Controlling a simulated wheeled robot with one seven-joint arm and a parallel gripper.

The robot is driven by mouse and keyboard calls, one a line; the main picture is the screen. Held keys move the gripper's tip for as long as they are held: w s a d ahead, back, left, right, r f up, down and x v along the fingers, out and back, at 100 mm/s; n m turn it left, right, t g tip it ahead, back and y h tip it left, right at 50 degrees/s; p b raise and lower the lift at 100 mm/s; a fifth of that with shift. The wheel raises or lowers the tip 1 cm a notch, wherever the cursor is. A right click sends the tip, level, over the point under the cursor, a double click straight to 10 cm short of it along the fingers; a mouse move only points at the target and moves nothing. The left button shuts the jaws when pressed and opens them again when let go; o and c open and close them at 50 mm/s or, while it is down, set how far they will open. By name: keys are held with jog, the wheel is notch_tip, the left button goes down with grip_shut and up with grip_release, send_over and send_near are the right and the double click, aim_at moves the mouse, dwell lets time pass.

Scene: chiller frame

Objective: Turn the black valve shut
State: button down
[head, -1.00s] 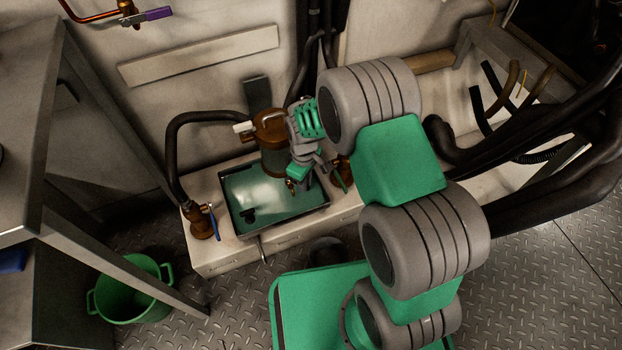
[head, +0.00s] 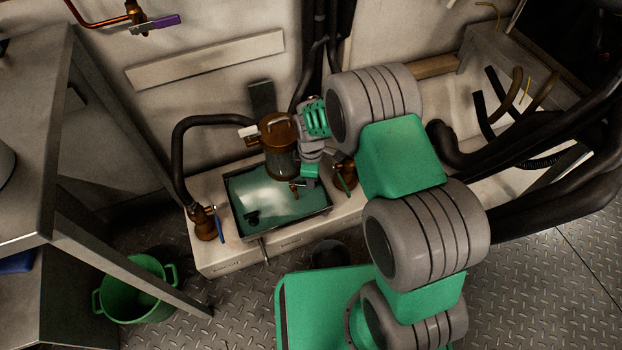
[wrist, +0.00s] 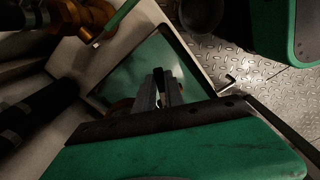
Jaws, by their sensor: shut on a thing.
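A copper-topped canister (head: 279,135) stands at the back of the tray of greenish liquid in the head view. A small brass valve (head: 294,188) sits low at its front. My gripper (head: 308,184) is beside this valve, just right of the canister. In the wrist view my gripper (wrist: 162,88) is shut on a narrow black handle (wrist: 158,76), which shows between the fingertips. I take it for the black valve's handle. Its base and exact angle are hidden by the fingers and my wrist.
The tray (head: 283,238) sits on a pale plinth. A blue-handled valve (head: 219,225) stands left, a green-handled one (head: 345,180) close right of my gripper. A white handle (head: 247,131) juts from the canister. A purple-handled valve (head: 160,22) is on the wall; a green bucket (head: 135,290) stands lower left.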

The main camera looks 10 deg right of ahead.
jog(key=c, duration=1.4)
grip_release()
jog(key=shift+c, duration=0.2)
notch_tip(320, 180, up, 8)
jog(key=p, duration=0.3)
jog(key=shift+c, duration=0.3)
